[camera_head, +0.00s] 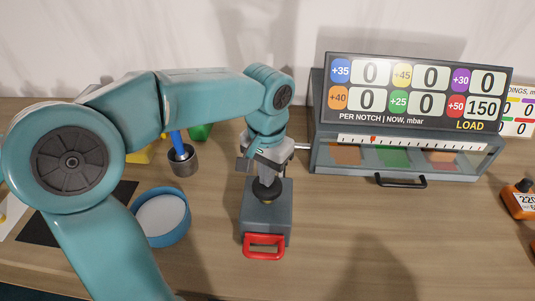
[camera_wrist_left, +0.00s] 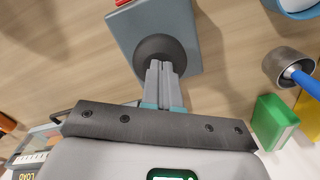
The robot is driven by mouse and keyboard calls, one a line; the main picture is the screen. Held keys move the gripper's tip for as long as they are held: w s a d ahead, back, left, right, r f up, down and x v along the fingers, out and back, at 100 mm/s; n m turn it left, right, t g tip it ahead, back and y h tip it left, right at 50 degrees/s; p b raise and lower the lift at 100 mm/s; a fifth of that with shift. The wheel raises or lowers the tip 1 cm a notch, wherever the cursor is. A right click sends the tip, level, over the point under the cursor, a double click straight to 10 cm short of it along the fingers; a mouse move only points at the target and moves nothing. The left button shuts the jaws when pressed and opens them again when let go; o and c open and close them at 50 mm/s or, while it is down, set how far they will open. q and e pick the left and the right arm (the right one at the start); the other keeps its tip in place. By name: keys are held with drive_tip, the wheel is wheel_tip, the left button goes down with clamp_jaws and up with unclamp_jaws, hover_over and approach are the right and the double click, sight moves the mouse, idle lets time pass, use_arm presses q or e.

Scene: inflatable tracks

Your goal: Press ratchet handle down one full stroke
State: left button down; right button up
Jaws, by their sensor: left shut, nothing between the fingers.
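A grey box (camera_head: 266,215) stands on the table with a dark round knob (camera_head: 267,188) on top and a red handle (camera_head: 264,245) at its near side. The box also shows in the left wrist view (camera_wrist_left: 187,28), with the knob (camera_wrist_left: 150,47) on it. Which part is the ratchet handle I cannot tell for sure. My left gripper (camera_head: 262,172) is shut and empty, its fingers pointing down at the knob. In the left wrist view the fingertips (camera_wrist_left: 166,66) overlap the knob; whether they touch it is unclear. My right gripper is in neither view.
A display case (camera_head: 410,105) reading LOAD 150 stands right of the box, with a black handle (camera_head: 401,181). A blue round dish (camera_head: 161,240) and a cup (camera_head: 183,166) lie left. Orange bottles (camera_head: 520,199) sit far right. The front right table is clear.

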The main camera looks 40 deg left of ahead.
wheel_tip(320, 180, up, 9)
drive_tip(key=p, duration=0.8)
drive_tip(key=shift+p, duration=0.4)
idle(0.4)
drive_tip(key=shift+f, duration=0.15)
idle(1.7)
